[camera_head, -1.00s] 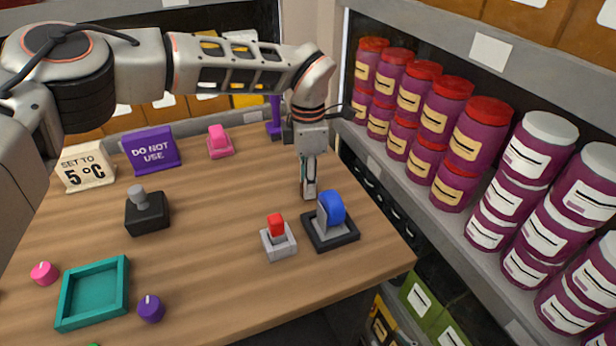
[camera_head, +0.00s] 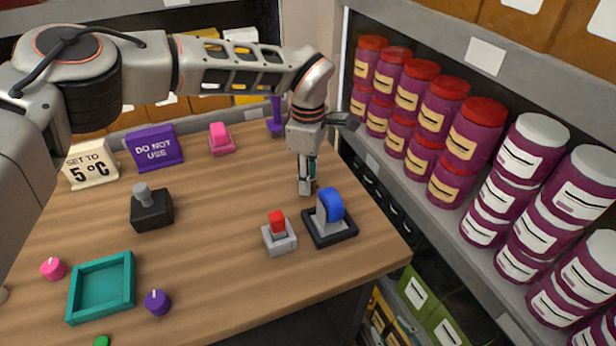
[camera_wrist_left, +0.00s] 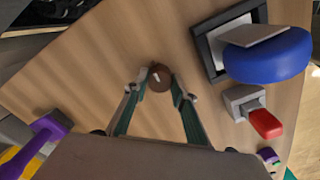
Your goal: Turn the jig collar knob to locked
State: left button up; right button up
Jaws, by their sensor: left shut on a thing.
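A small round brown knob (camera_wrist_left: 159,76) with a short white mark on its top sits on the wooden table, seen in the left wrist view. My left gripper (camera_wrist_left: 159,90) points down at it, with one fingertip on each side, shut on the knob. In the head view my left gripper (camera_head: 307,189) is low over the table's right part, and the knob is mostly hidden by the fingers. I cannot read any locked label near it. My right gripper is not in view.
A blue-handled lever (camera_head: 331,207) on a dark base and a red switch (camera_head: 277,222) stand close in front of the gripper. A purple lever (camera_head: 275,118) and a pink switch (camera_head: 220,138) are behind. A teal tray (camera_head: 72,305) lies front left. Shelved jars (camera_head: 468,135) line the right.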

pick_arm(q)
jog(key=o, duration=1.1)
notch_tip(320, 180, up, 12)
